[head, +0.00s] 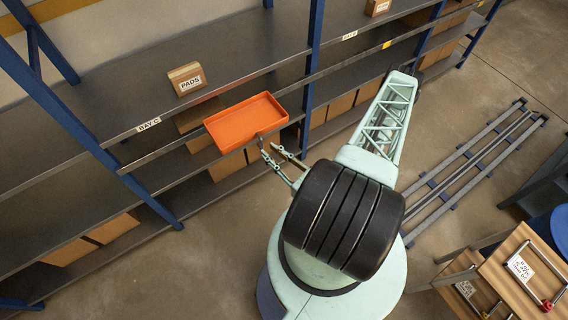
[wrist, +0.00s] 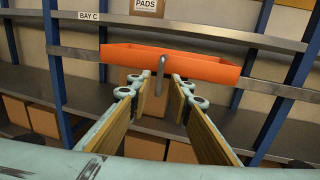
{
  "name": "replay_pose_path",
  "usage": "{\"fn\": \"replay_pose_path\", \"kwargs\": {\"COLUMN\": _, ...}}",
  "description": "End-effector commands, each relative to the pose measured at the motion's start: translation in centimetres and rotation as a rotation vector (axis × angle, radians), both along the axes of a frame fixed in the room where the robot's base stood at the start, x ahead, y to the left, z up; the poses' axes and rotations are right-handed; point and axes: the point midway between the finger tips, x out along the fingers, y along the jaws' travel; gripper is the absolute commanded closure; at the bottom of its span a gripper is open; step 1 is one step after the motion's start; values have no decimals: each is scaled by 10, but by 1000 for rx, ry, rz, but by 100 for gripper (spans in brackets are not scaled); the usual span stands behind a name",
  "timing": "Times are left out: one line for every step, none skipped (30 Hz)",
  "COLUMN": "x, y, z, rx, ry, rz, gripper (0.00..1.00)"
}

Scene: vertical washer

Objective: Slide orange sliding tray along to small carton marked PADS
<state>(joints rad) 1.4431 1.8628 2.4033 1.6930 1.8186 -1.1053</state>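The orange sliding tray (head: 236,127) sits at a metal rail along the front of the shelving, below and right of the small carton marked PADS (head: 187,77). In the wrist view the tray (wrist: 190,65) spans the middle, and a grey hooked handle (wrist: 161,72) hangs from its front. The PADS carton (wrist: 146,8) shows at the top edge, partly cut off. My gripper (head: 271,149) is just in front of the tray. In the wrist view my gripper (wrist: 163,82) is open, its fingers apart on either side of the handle's line. I cannot tell whether they touch it.
Blue posts (head: 311,70) divide the shelving, one on each side of the tray. A BAY C label (head: 148,125) marks the shelf edge left of the tray. Brown boxes (head: 228,166) stand on the lower shelf. A wooden-topped table (head: 520,275) stands at the lower right.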

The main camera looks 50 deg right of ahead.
Motion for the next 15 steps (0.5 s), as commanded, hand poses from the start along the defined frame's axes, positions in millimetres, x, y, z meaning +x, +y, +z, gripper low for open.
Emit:
{"fn": "replay_pose_path", "kwargs": {"x": -2, "y": 0, "z": 0, "rx": 0, "ry": 0, "rz": -3, "gripper": 81}}
{"fn": "replay_pose_path", "kwargs": {"x": -3, "y": 0, "z": 0, "rx": 0, "ry": 0, "rz": -3, "gripper": 81}}
{"fn": "replay_pose_path", "kwargs": {"x": -5, "y": 0, "z": 0, "rx": 0, "ry": 0, "rz": -3, "gripper": 81}}
{"fn": "replay_pose_path", "kwargs": {"x": -6, "y": 0, "z": 0, "rx": 0, "ry": 0, "rz": -3, "gripper": 81}}
{"fn": "replay_pose_path", "kwargs": {"x": -7, "y": 1, "z": 0, "rx": 0, "ry": 0, "rz": -3, "gripper": 81}}
{"fn": "replay_pose_path", "kwargs": {"x": -9, "y": 1, "z": 0, "rx": 0, "ry": -1, "rz": -3, "gripper": 81}}
{"fn": "replay_pose_path", "kwargs": {"x": -10, "y": 1, "z": 0, "rx": 0, "ry": -1, "rz": -2, "gripper": 81}}
{"fn": "replay_pose_path", "kwargs": {"x": -11, "y": 1, "z": 0, "rx": 0, "ry": -1, "rz": -2, "gripper": 81}}
{"fn": "replay_pose_path", "kwargs": {"x": -12, "y": 1, "z": 0, "rx": 1, "ry": -1, "rz": -2, "gripper": 81}}
{"fn": "replay_pose_path", "kwargs": {"x": -13, "y": 1, "z": 0, "rx": 1, "ry": -1, "rz": -3, "gripper": 81}}
{"fn": "replay_pose_path", "kwargs": {"x": -14, "y": 1, "z": 0, "rx": 1, "ry": -1, "rz": -3, "gripper": 81}}
{"fn": "replay_pose_path", "kwargs": {"x": -16, "y": 2, "z": 0, "rx": 1, "ry": 0, "rz": -2, "gripper": 81}}
{"fn": "replay_pose_path", "kwargs": {"x": -17, "y": 2, "z": 0, "rx": 1, "ry": 0, "rz": -2, "gripper": 81}}
{"fn": "replay_pose_path", "kwargs": {"x": -18, "y": 2, "z": 0, "rx": 1, "ry": 0, "rz": -2, "gripper": 81}}
{"fn": "replay_pose_path", "kwargs": {"x": -19, "y": 2, "z": 0, "rx": 1, "ry": 0, "rz": -3, "gripper": 81}}
